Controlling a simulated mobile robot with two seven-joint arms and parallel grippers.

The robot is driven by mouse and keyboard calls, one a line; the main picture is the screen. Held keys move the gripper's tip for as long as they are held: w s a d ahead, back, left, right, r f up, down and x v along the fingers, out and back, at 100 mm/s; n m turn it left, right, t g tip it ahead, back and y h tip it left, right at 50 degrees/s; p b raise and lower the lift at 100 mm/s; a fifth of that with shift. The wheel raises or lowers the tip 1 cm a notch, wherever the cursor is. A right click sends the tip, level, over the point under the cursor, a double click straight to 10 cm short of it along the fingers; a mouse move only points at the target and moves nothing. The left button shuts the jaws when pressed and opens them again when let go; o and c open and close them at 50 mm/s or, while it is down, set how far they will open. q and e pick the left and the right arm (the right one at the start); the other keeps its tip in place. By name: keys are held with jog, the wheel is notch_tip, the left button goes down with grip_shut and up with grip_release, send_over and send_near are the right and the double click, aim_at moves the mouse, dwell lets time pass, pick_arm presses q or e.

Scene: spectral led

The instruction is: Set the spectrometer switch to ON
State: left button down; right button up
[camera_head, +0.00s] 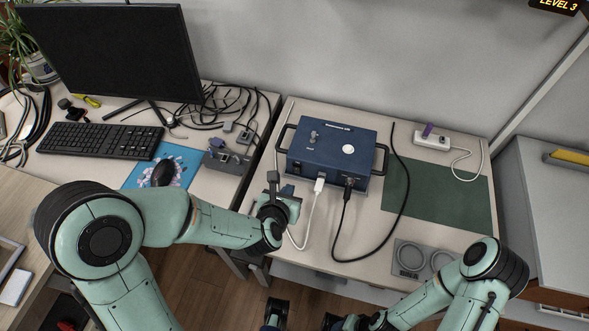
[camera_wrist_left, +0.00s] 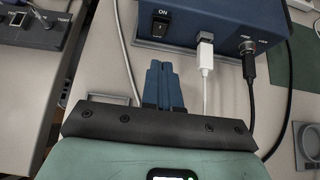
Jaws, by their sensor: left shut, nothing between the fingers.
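The spectrometer is a dark blue box (camera_head: 328,150) with side handles, standing on the right-hand table. Its black rocker switch (camera_wrist_left: 160,26) sits on the front face under a white ON label in the left wrist view. I cannot tell which way the rocker is tipped. My left gripper (camera_head: 287,190) is at the box's front left corner. In the left wrist view its blue fingers (camera_wrist_left: 161,68) are together and empty, pointing at the switch and showing just below it. Contact is not visible. My right gripper (camera_head: 334,320) is partly cut off at the bottom edge; its fingers are unclear.
A white plug and a black cable (camera_head: 345,200) leave the box's front, right of the switch. A green mat (camera_head: 437,195), a power strip (camera_head: 432,141) and a grey tray with round recesses (camera_head: 410,257) lie to the right. A switch panel (camera_head: 226,160) and loose cables lie left.

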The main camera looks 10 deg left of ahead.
aim_at(298, 170)
pick_arm(q)
jog(key=x, duration=0.3)
jog(key=shift+w+f, duration=0.25)
jog(key=shift+w, duration=0.05)
jog(key=shift+w+r+p, duration=0.2)
jog(key=shift+w+p, duration=0.1)
jog(key=shift+w, duration=0.3)
jog(key=shift+w+r+p, duration=0.2)
jog(key=shift+w+p, duration=0.05)
jog(key=shift+w, duration=0.9)
